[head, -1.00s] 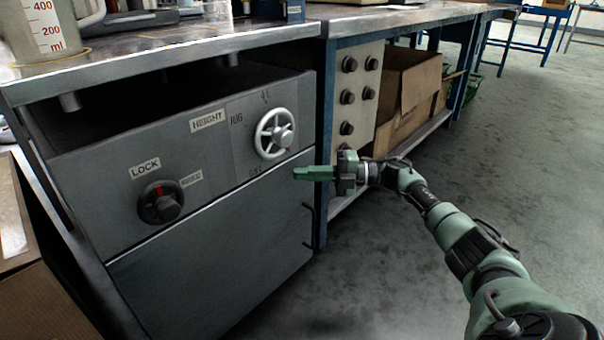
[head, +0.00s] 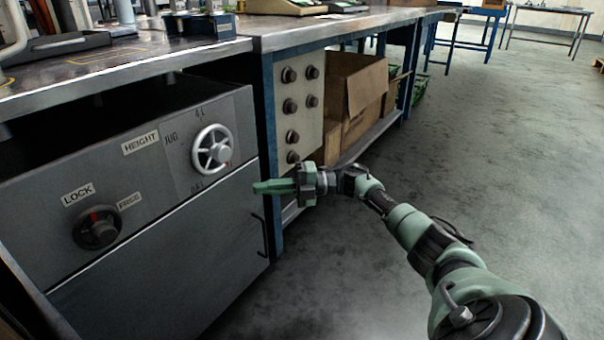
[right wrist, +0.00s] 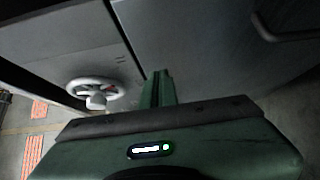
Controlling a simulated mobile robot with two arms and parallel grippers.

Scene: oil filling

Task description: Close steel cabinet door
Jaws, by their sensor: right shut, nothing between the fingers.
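The grey steel cabinet stands under the workbench at the left of the head view. Its lower panel, the door (head: 185,270), lies flat below the upper panel (head: 60,170) with a thin seam between them. A dark bar handle (head: 262,235) is at the door's right edge; it also shows in the right wrist view (right wrist: 290,36). My right gripper (head: 256,187) is shut and empty, its fingers close to the right end of the seam. I cannot tell whether they touch the door. In the right wrist view the fingers (right wrist: 158,88) point at the seam. My left gripper is not in view.
The upper panel carries a white handwheel (head: 212,149) and a dark lock knob (head: 97,229). To the right, a knob panel (head: 300,110) and cardboard boxes (head: 355,95) are under the blue-legged bench. The concrete floor (head: 500,180) at right is clear.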

